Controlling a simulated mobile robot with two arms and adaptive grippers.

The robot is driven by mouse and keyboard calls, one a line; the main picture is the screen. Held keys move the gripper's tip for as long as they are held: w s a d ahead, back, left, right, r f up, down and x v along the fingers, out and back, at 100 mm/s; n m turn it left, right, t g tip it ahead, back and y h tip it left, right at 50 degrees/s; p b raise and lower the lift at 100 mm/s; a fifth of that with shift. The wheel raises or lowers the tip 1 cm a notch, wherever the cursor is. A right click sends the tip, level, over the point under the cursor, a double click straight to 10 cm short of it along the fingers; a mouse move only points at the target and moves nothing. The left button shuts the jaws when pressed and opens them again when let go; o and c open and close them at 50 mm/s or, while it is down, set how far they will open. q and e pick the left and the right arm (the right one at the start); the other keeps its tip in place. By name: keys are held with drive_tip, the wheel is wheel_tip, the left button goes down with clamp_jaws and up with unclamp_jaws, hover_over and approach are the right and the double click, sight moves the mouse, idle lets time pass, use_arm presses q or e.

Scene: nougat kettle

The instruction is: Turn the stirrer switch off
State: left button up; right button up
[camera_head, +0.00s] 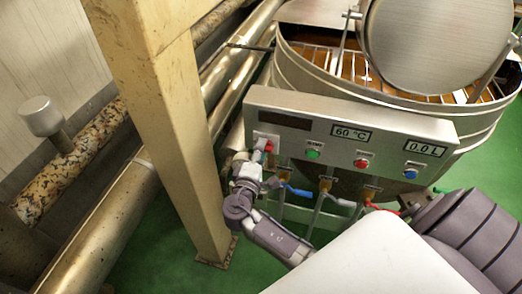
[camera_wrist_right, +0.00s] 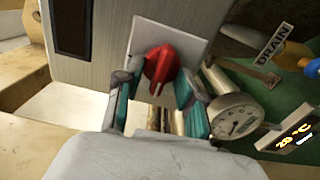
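The stirrer switch is a red rotary knob (camera_wrist_right: 160,66) on a pale square plate (camera_wrist_right: 183,42). In the head view the red knob (camera_head: 268,146) shows at the left end of the steel control panel (camera_head: 390,122), partly hidden by my right gripper (camera_head: 259,155). In the wrist view my right gripper (camera_wrist_right: 158,84) has its two teal-padded fingers apart, one on each side of the knob. Small gaps show between the fingers and the knob, so it is not gripped. The knob's ridge stands roughly upright in that view, tilted slightly. My left gripper is not in view.
The panel has a green button (camera_head: 313,154), a red button (camera_head: 361,163) and a blue button (camera_head: 411,173). Valves with coloured handles (camera_head: 298,191) hang below it. A beige post (camera_head: 178,130) stands close left. A round gauge (camera_wrist_right: 233,118) sits near the right finger.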

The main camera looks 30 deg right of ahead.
drive_tip(key=v, duration=1.2)
drive_tip(key=shift+f, duration=0.1)
drive_tip(key=s+f+n+g+y, duration=0.1)
drive_tip(key=s+f+g+y, duration=0.3)
drive_tip(key=f, duration=1.2)
drive_tip(key=s+f+n+g+y, duration=0.15)
drive_tip(key=s+f+y, duration=0.45)
drive_tip(key=f, duration=1.1)
drive_tip(key=s+f+m+g+y, duration=0.1)
drive_tip(key=s+f+m, duration=0.1)
drive_tip(key=s+f, duration=0.3)
drive_tip(key=s+f+m+g+y, duration=0.1)
drive_tip(key=s+f+m+g, duration=0.1)
drive_tip(key=s, duration=1.1)
drive_tip(key=s+f+m+g+y, duration=0.1)
drive_tip(key=s+f+m+g, duration=0.1)
drive_tip(key=s+f+m, duration=0.2)
drive_tip(key=s+d+f, duration=0.1)
drive_tip(key=s+f, duration=0.2)
drive_tip(key=s, duration=0.1)
drive_tip(key=shift+s+f+y, duration=0.3)
drive_tip(key=shift+s+y, duration=0.1)
drive_tip(key=shift+s, duration=0.1)
